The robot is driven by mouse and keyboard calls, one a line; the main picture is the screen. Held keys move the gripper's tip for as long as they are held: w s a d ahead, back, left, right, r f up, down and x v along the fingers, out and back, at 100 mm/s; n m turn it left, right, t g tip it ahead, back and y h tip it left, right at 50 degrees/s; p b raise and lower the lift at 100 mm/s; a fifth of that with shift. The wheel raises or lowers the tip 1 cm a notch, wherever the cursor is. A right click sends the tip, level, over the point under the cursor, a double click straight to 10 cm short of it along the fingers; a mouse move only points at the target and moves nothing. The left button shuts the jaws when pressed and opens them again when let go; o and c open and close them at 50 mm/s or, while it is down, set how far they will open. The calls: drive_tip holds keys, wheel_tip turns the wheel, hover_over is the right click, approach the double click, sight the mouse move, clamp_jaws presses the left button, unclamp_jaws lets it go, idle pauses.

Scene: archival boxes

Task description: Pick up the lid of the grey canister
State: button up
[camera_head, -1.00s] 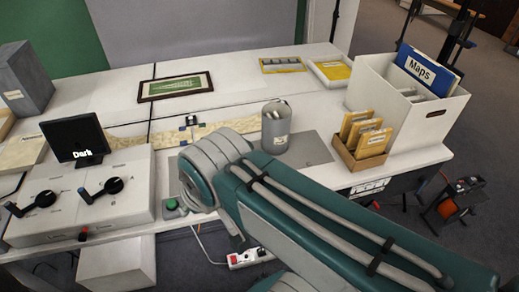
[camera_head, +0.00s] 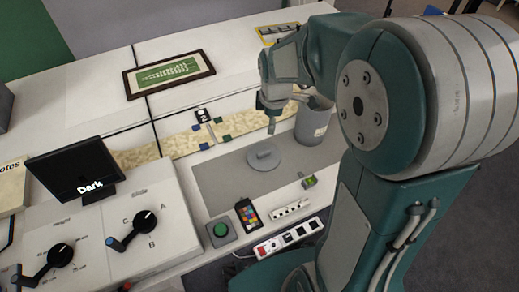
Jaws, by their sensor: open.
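A round grey lid with a small raised knob (camera_head: 264,157) lies on the grey mat (camera_head: 222,185). My gripper (camera_head: 271,118) is open and points downward. In the picture its fingertips are above the lid, left of the canister, with a gap between them and the knob. One finger is partly hidden, and I see nothing held.
A patterned strip with small clips (camera_head: 208,130) lies behind the mat. A framed green picture (camera_head: 169,73) lies farther back. A control box with knobs (camera_head: 105,225) and a dark screen (camera_head: 77,170) stand left. A green button (camera_head: 220,231) and power strip (camera_head: 288,238) are in front.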

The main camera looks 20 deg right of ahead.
drive_tip(key=w+d+f+n+g, duration=0.2)
drive_tip(key=w+f+n, duration=0.3)
drive_tip(key=f, duration=0.5)
hover_over(265, 151)
drive_tip(key=shift+n, duration=0.3)
drive_tip(key=f, duration=0.5)
drive_tip(key=shift+s+d, duration=0.2)
drive_tip(key=shift+d, duration=0.15)
drive_tip(key=f, duration=0.5)
drive_tip(key=shift+w+a+f, duration=0.15)
drive_tip(key=shift+w+f, duration=0.05)
drive_tip(key=shift+f, duration=0.15)
drive_tip(key=shift+a+f, duration=0.25)
drive_tip(key=shift+d, duration=0.1)
clamp_jaws()
